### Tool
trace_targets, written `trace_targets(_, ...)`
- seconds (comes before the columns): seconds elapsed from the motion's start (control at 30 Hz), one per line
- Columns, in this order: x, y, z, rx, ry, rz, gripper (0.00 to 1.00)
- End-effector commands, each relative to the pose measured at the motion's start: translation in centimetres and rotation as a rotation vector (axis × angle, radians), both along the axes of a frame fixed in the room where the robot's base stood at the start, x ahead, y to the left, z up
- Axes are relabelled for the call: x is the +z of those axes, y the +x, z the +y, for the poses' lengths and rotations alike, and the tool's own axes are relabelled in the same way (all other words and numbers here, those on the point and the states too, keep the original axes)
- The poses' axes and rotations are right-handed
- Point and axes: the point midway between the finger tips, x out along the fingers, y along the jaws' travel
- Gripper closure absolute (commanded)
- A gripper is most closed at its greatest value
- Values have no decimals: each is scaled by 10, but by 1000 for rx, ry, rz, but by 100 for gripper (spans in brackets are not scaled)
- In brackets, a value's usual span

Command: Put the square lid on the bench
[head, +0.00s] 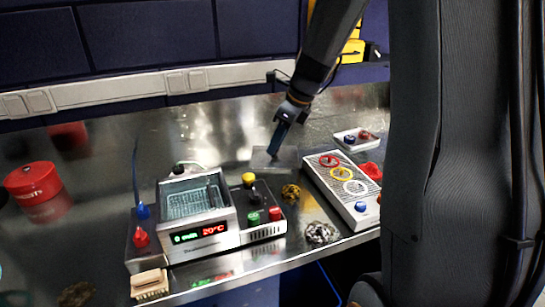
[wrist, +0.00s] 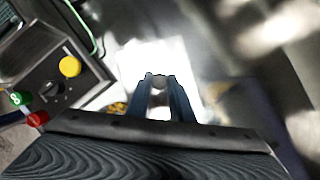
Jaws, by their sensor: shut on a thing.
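The square lid (head: 262,160) is a thin, clear-looking plate behind and right of the ultrasonic-type bath with the red display. My gripper (head: 279,140) comes down from above and is shut on the lid near its middle. In the wrist view, the fingers (wrist: 160,80) meet over a bright, washed-out square, the lid (wrist: 135,60). The lid looks about flat and low over the steel bench (head: 110,150). I cannot tell if it touches the bench.
The bath (head: 222,225) with an open top and its control box (head: 265,228) stand front left of the lid. A red can (head: 30,179) stands far left.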

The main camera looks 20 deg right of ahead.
Motion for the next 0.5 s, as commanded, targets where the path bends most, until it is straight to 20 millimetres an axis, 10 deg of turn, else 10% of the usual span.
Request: trace_targets(0.5, -46, 0, 1, 1, -1, -1, 100)
